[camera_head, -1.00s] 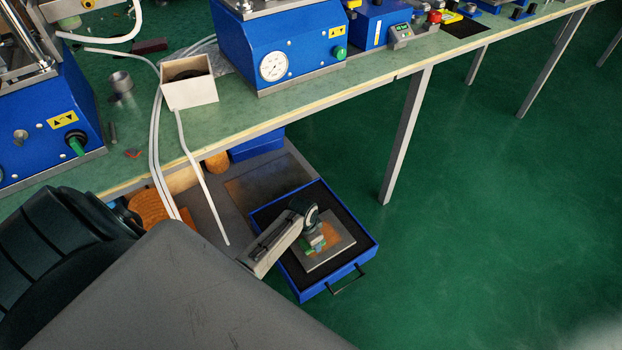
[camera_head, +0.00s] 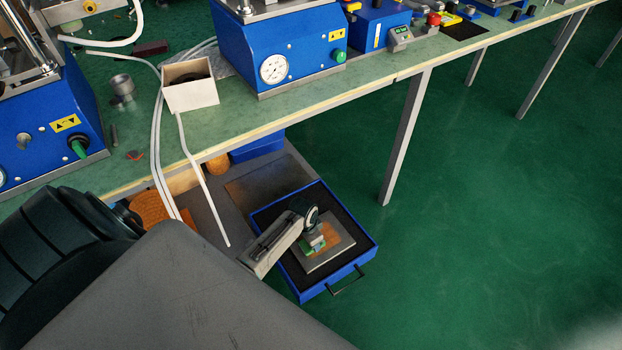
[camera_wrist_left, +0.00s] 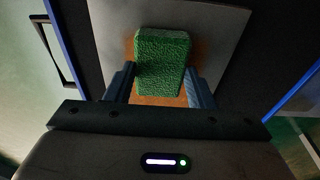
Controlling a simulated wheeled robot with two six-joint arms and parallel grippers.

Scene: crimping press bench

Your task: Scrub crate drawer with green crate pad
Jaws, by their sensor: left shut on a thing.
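The blue drawer (camera_head: 351,272) with a dark lining stands open below the bench. A grey plate (camera_head: 343,246) with an orange-brown stain (camera_head: 331,234) lies in it; the plate also shows in the left wrist view (camera_wrist_left: 225,22), with the stain (camera_wrist_left: 205,52) around the pad. My left gripper (camera_head: 312,250) is over the plate. It is shut on the green pad (camera_wrist_left: 162,62), a rough textured block between its fingers (camera_wrist_left: 161,88). The pad is at or just above the stain; I cannot tell whether it touches. The pad's underside is hidden. My right gripper is not in view.
The drawer handle (camera_head: 347,281) faces the open green floor. White hoses (camera_head: 197,170) hang from the bench. Presses (camera_head: 285,50) and a small open box (camera_head: 190,92) stand on top.

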